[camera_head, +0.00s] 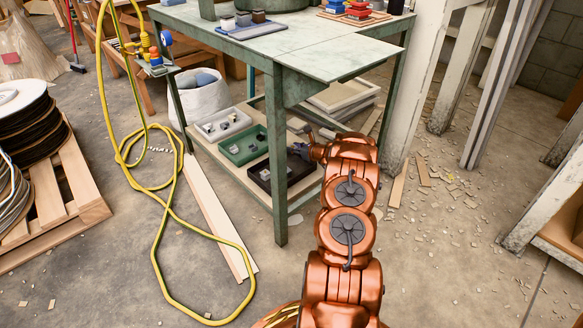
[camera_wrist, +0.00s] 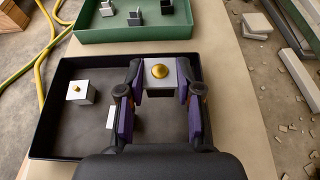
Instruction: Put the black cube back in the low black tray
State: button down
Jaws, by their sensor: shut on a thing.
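In the wrist view my gripper (camera_wrist: 160,92) is shut on a cube (camera_wrist: 158,92) with a pale grey top, a brass knob and a dark near side. The held cube is over the far right part of the low black tray (camera_wrist: 45,130); I cannot tell whether it touches the tray floor. A second cube (camera_wrist: 80,92), with a pale top and a small brass knob, stands in the tray at left. A small white piece (camera_wrist: 110,118) lies beside my left finger. In the head view the black tray (camera_head: 262,183) is on the lower shelf, and my gripper (camera_head: 304,150) is partly hidden by table and arm.
A green tray (camera_wrist: 130,36) with several small blocks lies beyond the black tray. A pale grey tray (camera_head: 210,138) stands behind it on the shelf. The table leg (camera_head: 279,165) and tabletop (camera_head: 300,58) are close to my arm. A yellow hose (camera_head: 165,215) lies at left.

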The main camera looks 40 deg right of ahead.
aim_at(295, 167)
notch_tip(295, 167, down, 7)
jog(key=shift+f+b, duration=0.15)
jog(key=shift+b, duration=1.1)
jog(key=c, duration=1.1)
grip_release()
jog(key=shift+o, duration=0.2)
jog(key=shift+s+r+p, duration=0.35)
jog(key=shift+s, duration=0.05)
jog(key=p+v, duration=0.3)
jog(key=v, duration=0.8)
jog(key=shift+s, duration=0.1)
